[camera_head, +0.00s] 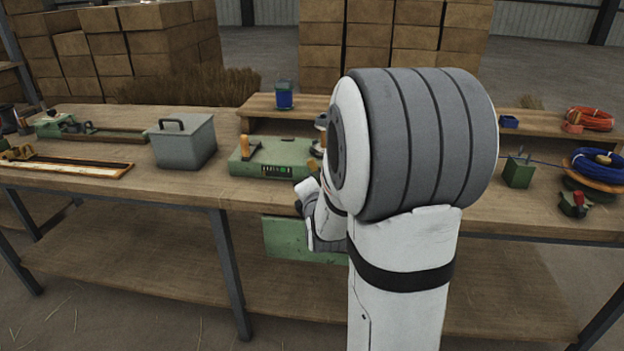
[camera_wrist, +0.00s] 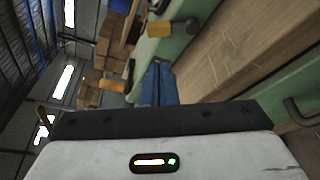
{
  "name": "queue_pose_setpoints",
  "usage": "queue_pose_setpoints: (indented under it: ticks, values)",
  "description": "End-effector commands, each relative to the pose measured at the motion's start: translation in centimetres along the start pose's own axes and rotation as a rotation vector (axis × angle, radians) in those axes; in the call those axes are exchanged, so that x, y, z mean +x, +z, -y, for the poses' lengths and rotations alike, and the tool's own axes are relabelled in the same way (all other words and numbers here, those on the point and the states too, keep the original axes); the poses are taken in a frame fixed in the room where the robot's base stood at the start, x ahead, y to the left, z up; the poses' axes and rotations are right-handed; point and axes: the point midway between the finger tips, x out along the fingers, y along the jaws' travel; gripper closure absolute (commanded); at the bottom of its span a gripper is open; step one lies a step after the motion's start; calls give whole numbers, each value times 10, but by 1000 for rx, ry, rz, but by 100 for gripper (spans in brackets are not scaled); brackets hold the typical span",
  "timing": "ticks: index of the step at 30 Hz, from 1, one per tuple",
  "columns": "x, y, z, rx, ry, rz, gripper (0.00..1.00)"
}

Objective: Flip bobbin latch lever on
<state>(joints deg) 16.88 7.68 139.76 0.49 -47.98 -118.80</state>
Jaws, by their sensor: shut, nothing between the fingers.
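The green machine (camera_head: 270,160) sits on the bench at the picture's middle, left of my arm. A lever with an orange handle (camera_head: 244,147) stands up at its left end. An orange handle (camera_wrist: 113,85) also shows in the wrist view, left of my gripper (camera_wrist: 156,68). A yellowish block (camera_wrist: 158,30) sits on green metal beyond the fingertips. I cannot tell which part is the bobbin latch lever. The blue fingers are shut and empty, apart from the orange handle. In the head view my arm hides the fingers and the machine's right end.
A grey lidded box (camera_head: 183,143) stands left of the machine. A blue container (camera_head: 284,95) stands on the raised shelf behind. A green block (camera_head: 518,171) and a blue coil (camera_head: 597,165) lie at right. A green box (camera_head: 290,240) hangs below the bench front.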

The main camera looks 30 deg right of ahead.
Motion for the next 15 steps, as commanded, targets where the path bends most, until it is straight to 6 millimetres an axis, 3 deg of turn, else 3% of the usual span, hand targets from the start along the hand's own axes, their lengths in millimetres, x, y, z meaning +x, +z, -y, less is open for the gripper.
queue_pose_setpoints:
  ticks: [9, 15]
  values:
    - [57, -1, 1, 1, -1, -1, 100]
    - [82, -1, 0, 1, 0, -1, 100]
